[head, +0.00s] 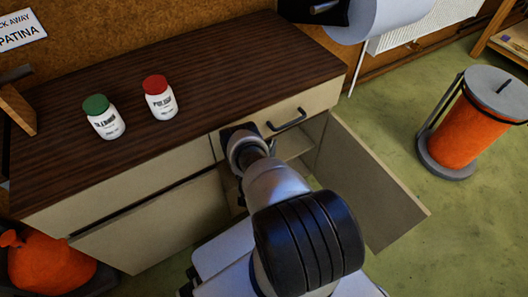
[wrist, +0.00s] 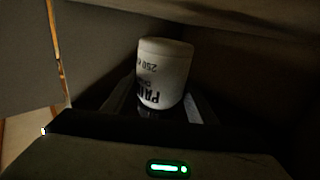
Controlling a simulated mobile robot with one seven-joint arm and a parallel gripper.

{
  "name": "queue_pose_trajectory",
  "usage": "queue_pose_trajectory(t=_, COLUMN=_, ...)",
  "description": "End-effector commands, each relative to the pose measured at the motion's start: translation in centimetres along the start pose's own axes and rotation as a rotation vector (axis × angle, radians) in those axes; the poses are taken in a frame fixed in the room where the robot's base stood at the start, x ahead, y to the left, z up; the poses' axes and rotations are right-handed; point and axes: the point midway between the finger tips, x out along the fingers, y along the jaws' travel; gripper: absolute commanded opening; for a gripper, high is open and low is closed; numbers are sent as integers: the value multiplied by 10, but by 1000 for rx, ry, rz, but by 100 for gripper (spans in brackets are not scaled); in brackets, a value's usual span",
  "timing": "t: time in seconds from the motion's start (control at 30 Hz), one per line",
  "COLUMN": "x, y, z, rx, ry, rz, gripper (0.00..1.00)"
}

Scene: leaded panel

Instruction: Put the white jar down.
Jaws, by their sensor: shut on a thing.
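The white jar (wrist: 164,72), with dark lettering that appears upside down, is in the wrist view, between the fingers of my gripper (wrist: 163,104). My gripper is shut on it. The jar is inside a dark, enclosed space with plain walls. In the head view, my arm reaches into the open cupboard under the counter, and the jar and gripper fingers are hidden there. I cannot tell whether the jar touches a surface.
A green-lidded jar (head: 104,118) and a red-lidded jar (head: 160,98) stand on the dark wooden counter (head: 220,70). The cupboard door (head: 370,185) hangs open at right. A drawer handle (head: 287,120) is above the opening. An orange bin (head: 470,125) stands on the floor.

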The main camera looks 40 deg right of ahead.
Motion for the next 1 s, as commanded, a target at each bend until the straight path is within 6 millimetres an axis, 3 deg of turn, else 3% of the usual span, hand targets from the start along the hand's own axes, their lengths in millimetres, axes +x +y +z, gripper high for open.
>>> queue_pose_trajectory(t=0.3, x=0, y=0, z=37, rx=1, ry=4, rz=0, gripper=15)
queue_pose_trajectory(t=0.5, x=1, y=0, z=36, rx=1, ry=3, rz=0, gripper=15)
queue_pose_trajectory(t=0.53, x=0, y=0, z=37, rx=0, ry=1, rz=0, gripper=55)
queue_pose_trajectory(t=0.6, x=0, y=0, z=37, rx=0, ry=0, rz=0, gripper=67)
queue_pose_trajectory(t=0.63, x=0, y=0, z=37, rx=0, ry=1, rz=0, gripper=71)
queue_pose_trajectory(t=1.0, x=0, y=0, z=37, rx=0, ry=0, rz=0, gripper=71)
